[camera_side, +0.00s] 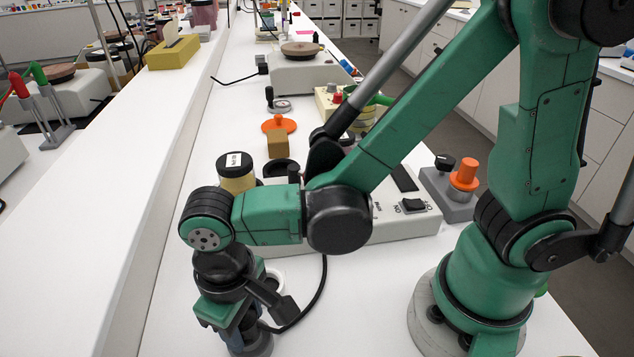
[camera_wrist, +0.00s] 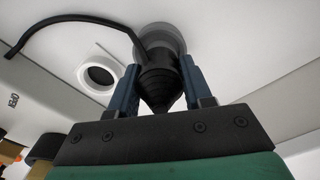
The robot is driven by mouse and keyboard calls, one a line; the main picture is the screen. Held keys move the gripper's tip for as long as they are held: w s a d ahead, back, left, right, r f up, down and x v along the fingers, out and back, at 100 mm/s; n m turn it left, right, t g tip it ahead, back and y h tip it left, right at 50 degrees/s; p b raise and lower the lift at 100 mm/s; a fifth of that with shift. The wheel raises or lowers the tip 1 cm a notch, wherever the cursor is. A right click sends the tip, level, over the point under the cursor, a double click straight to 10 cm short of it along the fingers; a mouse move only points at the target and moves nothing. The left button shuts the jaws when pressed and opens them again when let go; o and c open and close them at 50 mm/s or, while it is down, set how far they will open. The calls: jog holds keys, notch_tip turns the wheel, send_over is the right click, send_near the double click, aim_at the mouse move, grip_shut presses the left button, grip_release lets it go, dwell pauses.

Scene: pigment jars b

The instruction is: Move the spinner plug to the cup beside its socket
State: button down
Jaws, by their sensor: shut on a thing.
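In the wrist view, my gripper (camera_wrist: 160,74) has its two blue fingers shut on the black, ribbed, tapering spinner plug (camera_wrist: 155,92). A black cord runs from the plug toward the left. A round grey piece (camera_wrist: 176,40), likely the socket, shows around the plug's far end; I cannot tell whether the plug sits in it or just above it. A white cup (camera_wrist: 83,72) with a dark opening is beside it, to the left. In the side view, my gripper (camera_side: 247,335) is low over the grey piece (camera_side: 262,349), and the white cup (camera_side: 277,275) is just behind it, partly hidden.
The white spinner housing (camera_side: 385,228) with its switch stands behind the gripper, and the cord (camera_side: 322,285) runs to it. A black-lidded jar (camera_side: 236,170) and an orange-knobbed grey block (camera_side: 462,185) stand farther back. The bench left of my gripper is clear.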

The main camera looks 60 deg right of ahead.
jog(key=shift+f, duration=0.75)
jog(key=shift+c, duration=1.4)
grip_release()
jog(key=shift+r, duration=2.8)
jog(key=w+d+r+m+t, duration=0.1)
jog(key=w+d+r+t, duration=0.1)
jog(key=d, duration=0.7)
jog(key=w+d+r+m+t, duration=0.1)
jog(key=w+d+r+t, duration=0.1)
jog(key=d+t, duration=0.3)
jog(key=d+r, duration=0.1)
jog(key=d, duration=0.3)
jog(key=shift+r+m, duration=0.3)
jog(key=shift+m, duration=0.1)
